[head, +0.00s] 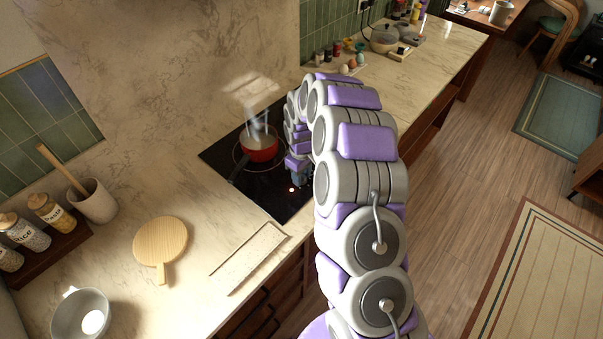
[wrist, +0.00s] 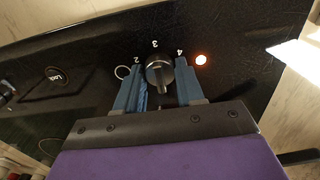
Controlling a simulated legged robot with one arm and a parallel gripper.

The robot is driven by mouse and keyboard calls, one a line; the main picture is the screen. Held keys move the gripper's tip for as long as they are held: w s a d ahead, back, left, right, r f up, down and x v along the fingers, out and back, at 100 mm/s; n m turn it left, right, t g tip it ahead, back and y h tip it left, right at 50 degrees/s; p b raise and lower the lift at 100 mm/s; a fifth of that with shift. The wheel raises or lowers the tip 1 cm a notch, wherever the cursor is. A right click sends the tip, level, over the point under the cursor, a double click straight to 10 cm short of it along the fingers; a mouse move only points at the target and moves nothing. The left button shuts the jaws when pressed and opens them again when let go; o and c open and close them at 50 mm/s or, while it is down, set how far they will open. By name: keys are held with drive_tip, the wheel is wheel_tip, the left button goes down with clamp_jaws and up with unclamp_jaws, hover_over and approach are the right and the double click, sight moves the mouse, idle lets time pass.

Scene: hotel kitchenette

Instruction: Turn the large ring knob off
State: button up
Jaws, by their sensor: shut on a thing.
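The dark round knob (wrist: 159,73) sits on the black cooktop panel in the wrist view, with the numbers 2, 3 and 4 printed around its far side. My gripper (wrist: 157,70) has its two blue fingers on either side of the knob and is shut on it. An orange-red indicator light (wrist: 201,59) glows to the right of the knob. In the head view my gripper (head: 300,174) is down at the right part of the cooktop (head: 270,200), and the knob is hidden there.
A red pot (head: 259,145) stands steaming on the cooktop, left of my gripper. A wooden board (head: 160,243), a utensil crock (head: 94,203) and a bowl (head: 80,314) are on the counter at the left.

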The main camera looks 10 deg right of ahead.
drive_tip(key=shift+w, duration=0.1)
idle(0.3)
drive_tip(key=o, duration=1)
drive_tip(key=shift+o, duration=0.2)
wheel_tip(320, 180, up, 17)
drive_tip(key=p, duration=0.1)
drive_tip(key=shift+r+p, duration=0.15)
drive_tip(key=shift+p, duration=0.2)
drive_tip(key=shift+a, duration=0.1)
drive_tip(key=s+a+r+m+b, duration=0.1)
drive_tip(key=s+r, duration=0.3)
drive_tip(key=s, duration=0.6)
drive_tip(key=s+a+r+m+b, duration=0.1)
drive_tip(key=s+r, duration=0.3)
drive_tip(key=s, duration=0.5)
drive_tip(key=s+d+f+m+g, duration=0.1)
drive_tip(key=s+m, duration=0.1)
drive_tip(key=s, duration=0.9)
drive_tip(key=s+d+f+m+b, duration=0.1)
drive_tip(key=s+m, duration=0.2)
drive_tip(key=s, duration=0.9)
drive_tip(key=shift+s+f+g, duration=0.15)
drive_tip(key=shift+f+g, duration=0.15)
drive_tip(key=shift+g, duration=0.1)
